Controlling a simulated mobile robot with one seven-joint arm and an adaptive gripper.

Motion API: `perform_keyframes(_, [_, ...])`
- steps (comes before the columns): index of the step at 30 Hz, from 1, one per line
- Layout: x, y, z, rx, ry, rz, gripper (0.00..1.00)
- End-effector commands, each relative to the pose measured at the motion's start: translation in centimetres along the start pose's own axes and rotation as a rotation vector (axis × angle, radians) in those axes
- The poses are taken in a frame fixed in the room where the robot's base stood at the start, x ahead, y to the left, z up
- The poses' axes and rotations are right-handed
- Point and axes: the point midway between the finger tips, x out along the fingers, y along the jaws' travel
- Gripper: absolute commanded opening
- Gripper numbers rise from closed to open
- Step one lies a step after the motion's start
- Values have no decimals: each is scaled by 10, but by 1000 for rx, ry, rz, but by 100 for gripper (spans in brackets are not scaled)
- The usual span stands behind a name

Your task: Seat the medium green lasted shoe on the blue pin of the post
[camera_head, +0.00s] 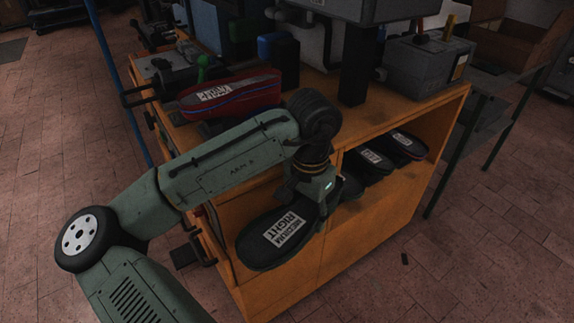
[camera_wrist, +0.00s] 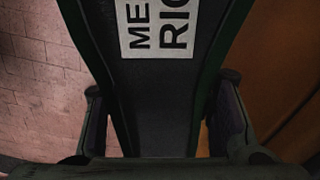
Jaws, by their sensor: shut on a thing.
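The medium shoe (camera_head: 262,250) is dark, with a white label reading MEDIUM RIGHT, at the front left opening of the orange bench. In the wrist view the shoe (camera_wrist: 165,90) has dark green edges and runs between the two fingers. My gripper (camera_head: 308,192) is shut on its narrower end; the wrist view shows my gripper (camera_wrist: 163,112) with one finger on each side. I cannot tell in the head view whether the shoe touches the shelf. A blue block-like part (camera_head: 275,48) and a small green part (camera_head: 203,68) stand on the bench top; I cannot clearly make out the blue pin.
A red shoe (camera_head: 235,95) with a white label lies on the orange bench (camera_head: 385,205) top, just behind my arm. Several dark labelled shoes (camera_head: 370,160) lie on the lower shelf at right. A grey machine (camera_head: 428,60) stands at the back right.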

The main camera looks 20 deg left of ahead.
Motion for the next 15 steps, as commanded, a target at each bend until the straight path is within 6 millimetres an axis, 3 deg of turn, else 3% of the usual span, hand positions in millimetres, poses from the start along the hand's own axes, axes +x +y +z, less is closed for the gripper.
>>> perform_keyframes(3, [64,16,-15,-62,-3,11,11])
perform_keyframes(15, [268,55,-63,-286,-6,7,11])
